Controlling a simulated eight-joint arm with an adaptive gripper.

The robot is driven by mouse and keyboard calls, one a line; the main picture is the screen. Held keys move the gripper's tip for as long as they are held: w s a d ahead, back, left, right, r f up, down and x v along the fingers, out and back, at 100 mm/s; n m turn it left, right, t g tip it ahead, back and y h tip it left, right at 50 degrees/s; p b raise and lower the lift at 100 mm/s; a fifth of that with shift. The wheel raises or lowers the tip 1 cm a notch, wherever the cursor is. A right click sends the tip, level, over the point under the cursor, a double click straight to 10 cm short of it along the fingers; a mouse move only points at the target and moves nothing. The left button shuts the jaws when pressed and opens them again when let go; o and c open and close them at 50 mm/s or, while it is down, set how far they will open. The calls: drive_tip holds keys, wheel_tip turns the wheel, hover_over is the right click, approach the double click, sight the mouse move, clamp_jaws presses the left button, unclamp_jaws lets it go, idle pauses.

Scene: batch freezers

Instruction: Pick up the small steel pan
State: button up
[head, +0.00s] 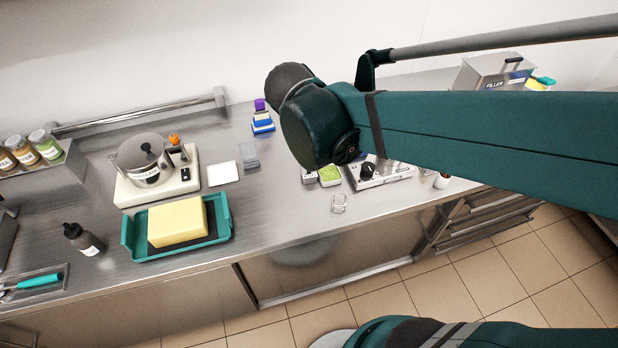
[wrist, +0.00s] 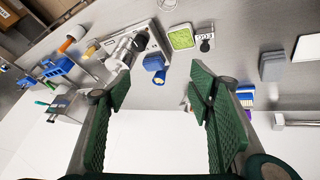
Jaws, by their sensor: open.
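A steel pan (head: 141,160) with a dark knob on top and a white label on its side stands upright on a white appliance (head: 128,192) at the left of the steel counter in the head view. It is the only thing I can make out as a pan; I do not see it in the wrist view. My gripper (wrist: 160,82) is open and empty in the wrist view, its green ridged fingers spread above the counter. In the head view my arm hides the gripper, which is well to the right of the pan.
A teal tray (head: 225,230) with a yellow block (head: 178,221) stands in front of the pan, beside a dark bottle (head: 84,239). Jars (head: 45,145) stand at left. A white square (head: 222,173) lies right of the appliance. Bare counter (head: 280,215) lies right of the tray.

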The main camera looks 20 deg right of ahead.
drive_tip(key=w+a+f+m+h+b, duration=0.8)
drive_tip(key=w+a+f+m+b, duration=0.1)
drive_tip(key=a+f, duration=0.1)
drive_tip(key=shift+a+f+m, duration=0.25)
drive_tip(key=shift+f+m, duration=0.15)
idle(0.4)
drive_tip(key=shift+f, duration=0.1)
drive_tip(key=b, duration=0.2)
approach(305, 173)
drive_tip(key=shift+w+d+r, duration=0.2)
drive_tip(key=shift+d+r, duration=0.1)
drive_tip(key=shift+d, duration=0.25)
drive_tip(key=shift+w+d+r, duration=0.2)
drive_tip(key=shift+d+r, duration=0.05)
drive_tip(key=shift+d, duration=0.3)
drive_tip(key=shift+w+d+f, duration=0.15)
drive_tip(key=shift+d, duration=0.4)
drive_tip(key=shift+d, duration=0.15)
drive_tip(key=shift+b+x, duration=0.55)
drive_tip(key=shift+x, duration=2.5)
